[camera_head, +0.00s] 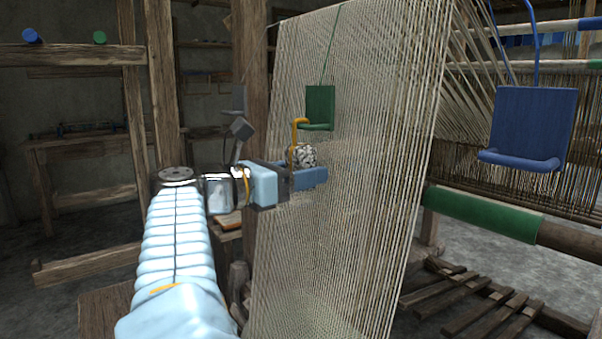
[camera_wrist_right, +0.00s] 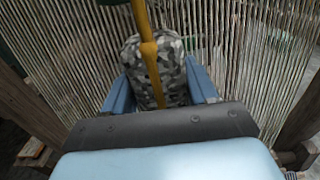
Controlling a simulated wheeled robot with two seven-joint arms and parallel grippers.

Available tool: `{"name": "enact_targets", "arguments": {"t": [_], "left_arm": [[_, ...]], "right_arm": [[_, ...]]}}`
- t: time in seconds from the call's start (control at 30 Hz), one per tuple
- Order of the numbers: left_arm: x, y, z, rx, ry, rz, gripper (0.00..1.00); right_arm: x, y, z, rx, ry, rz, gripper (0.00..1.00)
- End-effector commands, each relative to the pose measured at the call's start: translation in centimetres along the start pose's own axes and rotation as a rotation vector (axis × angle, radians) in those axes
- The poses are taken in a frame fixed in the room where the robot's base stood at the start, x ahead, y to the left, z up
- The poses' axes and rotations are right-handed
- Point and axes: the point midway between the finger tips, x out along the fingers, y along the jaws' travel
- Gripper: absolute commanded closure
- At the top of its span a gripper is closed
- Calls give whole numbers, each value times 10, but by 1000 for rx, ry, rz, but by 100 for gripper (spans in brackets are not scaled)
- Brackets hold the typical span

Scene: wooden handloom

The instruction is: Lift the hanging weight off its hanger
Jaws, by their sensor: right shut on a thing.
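The hanging weight (camera_head: 302,156) is a grey mottled stone-like block with a yellow hook (camera_head: 296,130) on top. It also shows in the wrist view (camera_wrist_right: 164,75), its yellow stem running up out of the picture. A green hanger (camera_head: 320,106) with a lip hangs on a green cord, just above and right of the weight. The hook's top overlaps the hanger's lip in the head view; I cannot tell if they touch. My right gripper (camera_head: 306,178) is shut on the weight, with a blue finger on each side of it in the wrist view (camera_wrist_right: 162,92). My left gripper is not in view.
A wide sheet of pale warp threads (camera_head: 370,150) stands right behind the weight. A blue hanger (camera_head: 533,125) hangs at the right. A wooden post (camera_head: 250,60) and loom beams stand to the left, with wooden treadles (camera_head: 470,300) low at the right.

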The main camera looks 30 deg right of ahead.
Motion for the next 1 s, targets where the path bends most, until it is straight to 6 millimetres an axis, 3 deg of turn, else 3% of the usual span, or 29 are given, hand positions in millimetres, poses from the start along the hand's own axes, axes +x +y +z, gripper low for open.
{"name": "enact_targets", "arguments": {"t": [0.23,0.47,1.0], "left_arm": [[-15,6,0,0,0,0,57],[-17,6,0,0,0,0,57],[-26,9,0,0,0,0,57]], "right_arm": [[0,0,20,1,-1,0,79],[-5,0,23,0,-2,2,79],[-67,0,24,1,-3,1,79]]}}
